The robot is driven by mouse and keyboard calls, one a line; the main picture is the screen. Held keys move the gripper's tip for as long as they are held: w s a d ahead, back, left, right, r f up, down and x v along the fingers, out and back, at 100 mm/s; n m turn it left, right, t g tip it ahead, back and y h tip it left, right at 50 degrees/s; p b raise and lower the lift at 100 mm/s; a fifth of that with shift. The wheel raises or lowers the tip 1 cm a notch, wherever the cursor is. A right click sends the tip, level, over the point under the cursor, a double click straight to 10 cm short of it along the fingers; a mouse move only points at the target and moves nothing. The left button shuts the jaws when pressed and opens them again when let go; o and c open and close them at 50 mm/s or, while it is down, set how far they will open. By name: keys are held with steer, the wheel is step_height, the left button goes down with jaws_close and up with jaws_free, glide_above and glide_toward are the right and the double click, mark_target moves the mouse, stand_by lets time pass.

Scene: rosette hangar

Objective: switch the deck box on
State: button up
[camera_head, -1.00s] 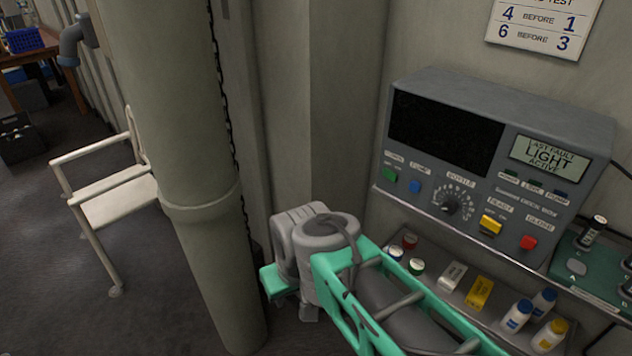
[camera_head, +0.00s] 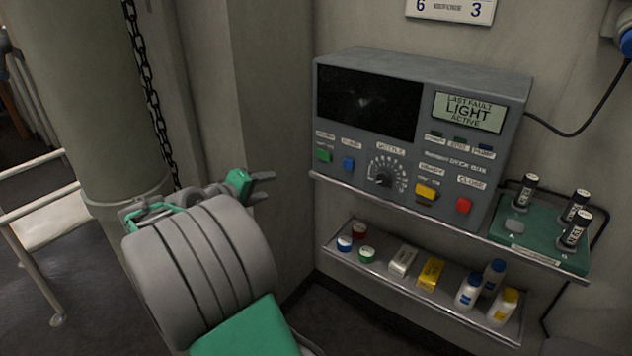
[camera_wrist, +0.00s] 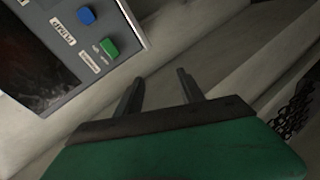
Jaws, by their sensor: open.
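The deck box (camera_head: 340,180) is a grey console on a shelf against the wall. It has a dark screen (camera_head: 368,103), a small display (camera_head: 468,111) reading "LAST FAULT LIGHT ACTIVE", a green button (camera_head: 323,156), a blue button (camera_head: 348,164), a dial (camera_head: 384,178), a yellow switch (camera_head: 426,191) and a red button (camera_head: 463,205). My gripper (camera_head: 264,186) is open and empty, left of the box and apart from it. In the wrist view, the fingers (camera_wrist: 158,90) point toward bare wall, with the green button (camera_wrist: 108,48) and blue button (camera_wrist: 86,16) at upper left.
A lower shelf (camera_head: 400,285) holds jars, small boxes and bottles. A green tray (camera_head: 560,257) with black cylinders stands right of the box.

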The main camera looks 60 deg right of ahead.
mark_target(326, 157)
steer(key=s+d+r+g+h, duration=0.1)
steer(key=s+d, duration=0.2)
steer(key=d, duration=0.1)
steer(key=s+d+r+g+h, duration=0.1)
steer(key=s+d+g, duration=0.1)
steer(key=d, duration=0.3)
steer(key=s+d+g+h+b, duration=0.1)
steer(key=s+d, duration=0.3)
steer(key=shift+d+r+g+h, duration=0.3)
steer(key=shift+d+r+g, duration=0.1)
steer(key=shift+c, duration=0.3)
jaws_close()
